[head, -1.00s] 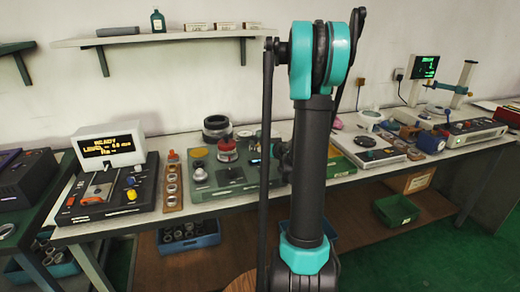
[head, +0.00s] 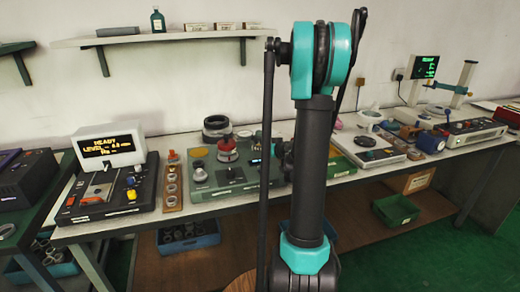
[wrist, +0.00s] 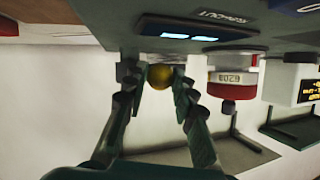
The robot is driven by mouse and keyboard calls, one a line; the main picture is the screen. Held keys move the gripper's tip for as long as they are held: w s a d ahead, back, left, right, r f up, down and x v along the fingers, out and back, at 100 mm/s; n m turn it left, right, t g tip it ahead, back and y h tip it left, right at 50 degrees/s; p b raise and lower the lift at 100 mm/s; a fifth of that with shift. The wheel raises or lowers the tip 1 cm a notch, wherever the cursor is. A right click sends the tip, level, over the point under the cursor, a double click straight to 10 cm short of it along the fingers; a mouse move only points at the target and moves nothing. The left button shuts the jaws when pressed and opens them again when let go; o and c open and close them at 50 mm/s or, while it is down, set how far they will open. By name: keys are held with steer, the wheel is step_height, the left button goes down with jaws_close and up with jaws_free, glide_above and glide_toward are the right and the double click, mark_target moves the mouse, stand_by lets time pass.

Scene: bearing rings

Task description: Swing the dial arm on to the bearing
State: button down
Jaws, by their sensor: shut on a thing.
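In the wrist view, which looks upside down, my gripper (wrist: 154,84) is shut on a small brass-coloured ball knob (wrist: 160,76). The knob sits between the two dark fingertips. It appears to belong to the dial arm, but the arm itself is not clearly visible. To its right is a red and white piece marked with a number (wrist: 238,86), apart from my fingers. In the head view, a red-based piece (head: 228,152) stands on the green-grey station (head: 212,196). My arm hides most of the gripper there, and the bearing cannot be told apart.
A small blue-lit display (wrist: 190,38) is close to my gripper. A white readout box (head: 108,146) stands left of the station, beside a wooden strip of rings (head: 173,195). A dark ring (head: 216,127) stands behind. A wall shelf (head: 160,37) hangs above.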

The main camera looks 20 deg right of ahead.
steer(key=d+n+g+y, duration=0.1)
steer(key=d+n+y, duration=0.1)
steer(key=shift+s+d+y, duration=0.1)
steer(key=shift+d+y, duration=0.1)
steer(key=shift+y, duration=0.1)
steer(key=d+n+g+y, duration=0.2)
steer(key=d+n+y, duration=0.1)
steer(key=n, duration=0.1)
steer(key=shift+w+g, duration=0.25)
steer(key=shift+g, duration=0.15)
steer(key=shift+w+d+r, duration=0.1)
steer(key=shift+w+d, duration=0.55)
steer(key=shift+d, duration=0.35)
steer(key=shift+w+d, duration=0.6)
steer(key=shift+d, duration=0.4)
steer(key=shift+w+d, duration=0.1)
steer(key=shift+d, duration=0.05)
steer(key=c, duration=1.2)
jaws_free()
steer(key=v, duration=1.2)
steer(key=shift+f, duration=0.25)
